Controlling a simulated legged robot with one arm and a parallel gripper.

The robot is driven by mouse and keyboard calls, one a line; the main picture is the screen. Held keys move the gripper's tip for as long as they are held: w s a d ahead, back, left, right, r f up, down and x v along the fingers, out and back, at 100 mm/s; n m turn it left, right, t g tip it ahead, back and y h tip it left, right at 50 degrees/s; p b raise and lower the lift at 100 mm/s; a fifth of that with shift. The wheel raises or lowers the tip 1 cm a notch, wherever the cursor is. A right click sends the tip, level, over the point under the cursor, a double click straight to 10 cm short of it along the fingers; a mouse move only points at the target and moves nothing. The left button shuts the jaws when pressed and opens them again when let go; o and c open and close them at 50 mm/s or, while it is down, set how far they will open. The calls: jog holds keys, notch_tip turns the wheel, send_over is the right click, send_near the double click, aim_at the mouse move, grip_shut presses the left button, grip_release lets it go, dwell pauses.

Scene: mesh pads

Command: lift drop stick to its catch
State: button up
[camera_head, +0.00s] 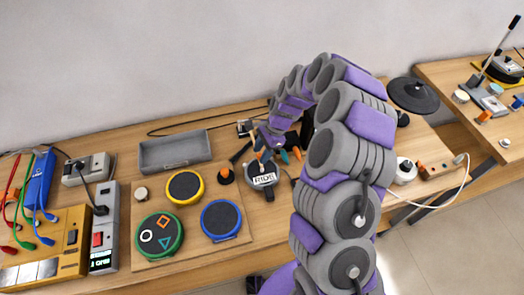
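My gripper (266,152) is at the end of my purple and grey arm, at a small dark grey round pad labelled RIDE (262,180). The fingers are small and partly covered by the arm, so I cannot tell whether they are open or touch anything. No drop stick or catch can be told for certain. A dark, thin bar (241,152) lies just left of the gripper. A tall lever with a black handle (498,48) stands tilted on the far right table. My arm hides part of the bench right of the RIDE pad.
A wooden board carries green (159,236), yellow (185,187) and blue (221,219) rimmed round pads. A grey tray (175,151) is behind them. An orange-topped knob (225,175) stands beside the RIDE pad. A black disc (413,95) and white cable are to the right.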

grip_shut()
jog(key=shift+r, duration=0.1)
dwell(0.4)
jog(key=w+r+g+p, duration=0.1)
jog(key=w+r+p, duration=0.2)
jog(key=r+p, duration=0.2)
jog(key=w+a+r+g+p, duration=0.1)
jog(key=w+r+p, duration=0.2)
jog(key=r+p, duration=0.2)
jog(key=shift+r+p, duration=0.35)
jog(key=shift+p, duration=0.4)
jog(key=shift+h, duration=0.3)
